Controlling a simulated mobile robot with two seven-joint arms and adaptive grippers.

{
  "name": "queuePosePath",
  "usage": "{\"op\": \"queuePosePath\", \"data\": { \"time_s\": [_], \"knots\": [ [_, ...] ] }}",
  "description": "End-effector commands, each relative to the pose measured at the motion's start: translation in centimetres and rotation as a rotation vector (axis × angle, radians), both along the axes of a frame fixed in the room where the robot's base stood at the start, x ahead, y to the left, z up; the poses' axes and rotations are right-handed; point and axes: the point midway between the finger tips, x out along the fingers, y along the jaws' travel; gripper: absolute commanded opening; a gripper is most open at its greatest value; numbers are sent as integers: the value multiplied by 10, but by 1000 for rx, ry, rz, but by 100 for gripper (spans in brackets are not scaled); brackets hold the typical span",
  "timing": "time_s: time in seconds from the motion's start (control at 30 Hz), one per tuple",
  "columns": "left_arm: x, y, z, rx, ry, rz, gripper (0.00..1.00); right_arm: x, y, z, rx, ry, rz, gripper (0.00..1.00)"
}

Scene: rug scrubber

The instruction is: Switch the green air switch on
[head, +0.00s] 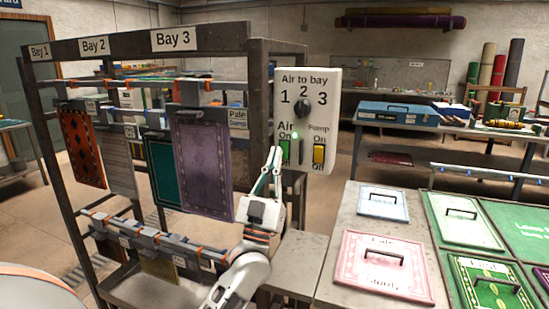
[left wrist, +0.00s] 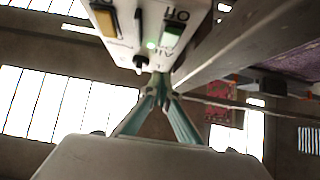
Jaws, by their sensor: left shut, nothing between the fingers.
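The green air switch (head: 285,150) is on the lower left of a pale control panel (head: 325,118), under the label "Air". A small green light glows beside it. In the left wrist view the panel appears upside down, with the green switch (left wrist: 172,35) near the label "Off". My left gripper (head: 276,154) is shut and empty, its fingertips in front of or beside the switch's left edge. In the left wrist view its fingertips (left wrist: 160,80) meet just below the panel's edge; I cannot tell whether they touch it. My right gripper is not in view.
A yellow pump switch (head: 319,155) and a black selector knob (head: 303,108) share the panel. A rack frame (head: 150,38) with hanging rugs stands to the left. A table with handled boards, including a pink one (head: 375,285), is at the lower right.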

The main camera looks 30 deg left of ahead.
Motion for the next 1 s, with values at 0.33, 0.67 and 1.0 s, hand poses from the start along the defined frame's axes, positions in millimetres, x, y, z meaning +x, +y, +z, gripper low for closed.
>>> {"op": "queuePosePath", "data": {
  "time_s": [0.33,0.67,1.0],
  "knots": [
    [-59,-14,-47,-2,5,-1,0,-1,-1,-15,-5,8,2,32],
    [-78,-18,-58,-1,1,-1,0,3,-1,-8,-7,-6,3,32],
    [-78,-18,-57,-1,1,-1,0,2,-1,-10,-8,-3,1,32]
  ]
}}
